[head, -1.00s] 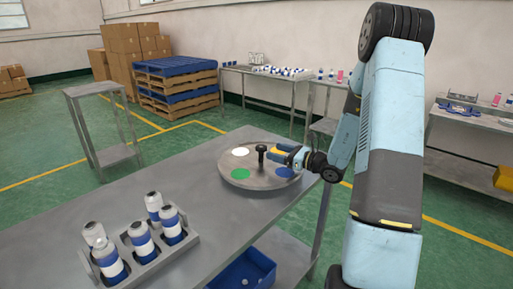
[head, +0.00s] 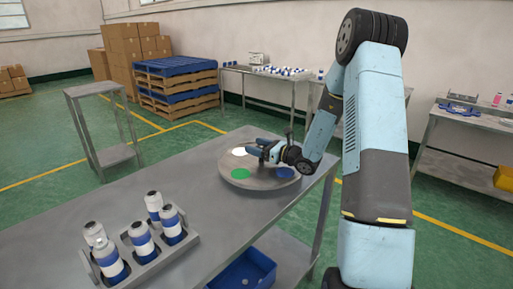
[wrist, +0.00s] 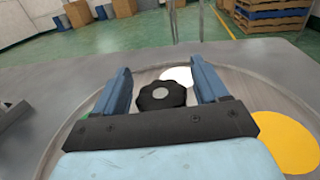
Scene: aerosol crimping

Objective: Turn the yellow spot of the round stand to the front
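The round stand (head: 258,183) is a grey disc on the metal table. In the head view its white spot (head: 239,152) is at the back left, the green spot (head: 240,174) at the front left and the blue spot (head: 284,173) at the front right. The yellow spot (wrist: 287,142) shows at the right in the wrist view; my gripper hides it in the head view. My gripper (head: 257,148) is low over the stand and open. In the wrist view the black central knob (wrist: 162,95) lies between its fingers, with gaps on both sides.
A rack (head: 180,243) with several white-and-blue cans stands at the table's front left. A blue bin (head: 243,270) is below the table. The table (head: 125,185) is clear between rack and stand. Pallets (head: 176,84) and boxes stand far behind.

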